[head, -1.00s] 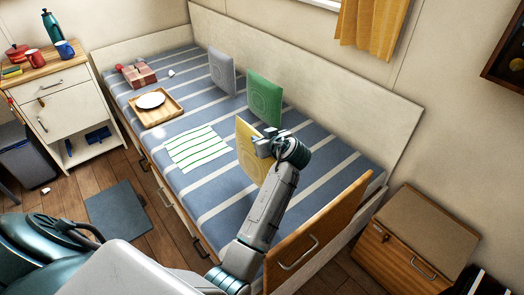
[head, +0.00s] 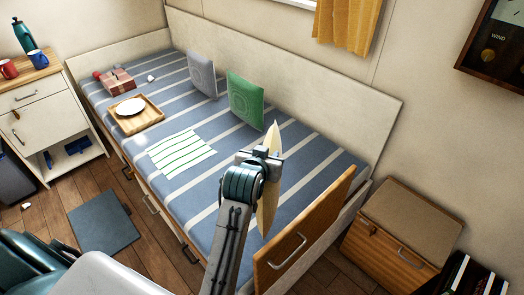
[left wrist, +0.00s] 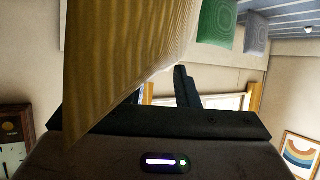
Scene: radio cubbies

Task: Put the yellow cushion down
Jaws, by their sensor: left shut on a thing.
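The yellow cushion (head: 269,205) stands nearly edge-on to me in the head view, over the near right part of the striped bed (head: 318,160). My left gripper (head: 264,155) is shut on its upper part. I cannot tell whether the cushion's lower edge touches the mattress. In the left wrist view, the cushion (left wrist: 120,60) fills the upper left as a ribbed yellow sheet. It hides much of the jaws. My right gripper is not in view.
A green cushion (head: 245,99) and a grey cushion (head: 202,73) stand along the bed's back board. A green-striped cloth (head: 182,153) and a wooden tray (head: 152,117) with a plate lie on the bed. A wooden end board (head: 310,230) closes the near right end.

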